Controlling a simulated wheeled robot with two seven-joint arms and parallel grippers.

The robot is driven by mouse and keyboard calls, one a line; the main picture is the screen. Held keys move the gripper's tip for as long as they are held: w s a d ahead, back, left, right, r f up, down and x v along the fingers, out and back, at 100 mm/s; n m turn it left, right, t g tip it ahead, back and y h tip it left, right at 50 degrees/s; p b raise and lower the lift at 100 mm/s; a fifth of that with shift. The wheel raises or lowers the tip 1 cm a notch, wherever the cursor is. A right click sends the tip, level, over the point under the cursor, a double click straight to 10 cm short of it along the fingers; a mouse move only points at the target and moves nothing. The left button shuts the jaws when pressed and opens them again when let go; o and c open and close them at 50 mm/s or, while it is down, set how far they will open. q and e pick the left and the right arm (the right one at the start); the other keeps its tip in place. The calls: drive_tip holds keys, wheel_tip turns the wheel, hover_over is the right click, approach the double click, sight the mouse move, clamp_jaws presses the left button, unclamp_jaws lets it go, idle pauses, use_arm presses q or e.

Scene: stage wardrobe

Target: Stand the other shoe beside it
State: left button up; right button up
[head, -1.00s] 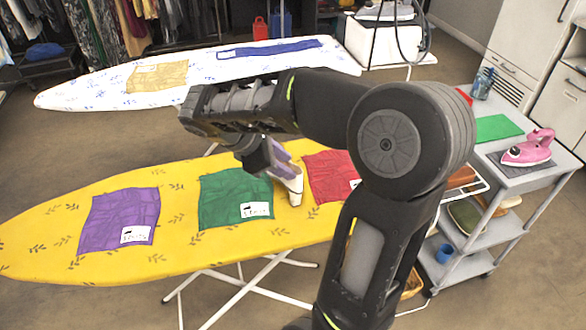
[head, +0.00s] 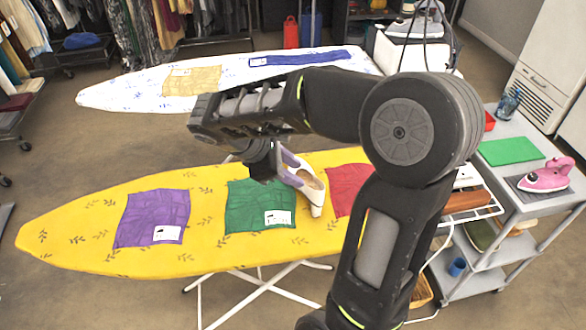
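I cannot tell whether the heel touches the board. No second shoe is visible; my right arm covers the right part of the board. My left gripper is not in view.
Purple (head: 153,216), green (head: 258,206) and red (head: 346,187) cloths lie on the yellow board. A white ironing board (head: 130,93) stands behind it. At right, a grey cart (head: 540,200) bears a pink iron (head: 546,176) and a green mat (head: 509,151).

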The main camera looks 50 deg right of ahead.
idle(0.4)
drive_tip(key=w+a+f+y, duration=0.2)
drive_tip(key=a+f+y, duration=0.4)
drive_tip(key=a+f, duration=1.15)
drive_tip(key=s+a+f+m+t+y, duration=0.1)
drive_tip(key=s+a+f+m+y, duration=0.1)
drive_tip(key=s+a+f+m, duration=0.3)
drive_tip(key=s+a+f+m+t+y, duration=0.1)
drive_tip(key=s+a+f+m+y, duration=0.2)
drive_tip(key=a+f, duration=0.8)
wheel_tip(320, 180, down, 4)
drive_tip(key=s+m, duration=0.2)
drive_tip(key=shift+a+r+m+t, duration=0.2)
drive_tip(key=shift+a+m+t, duration=0.1)
drive_tip(key=shift+a+m, duration=0.1)
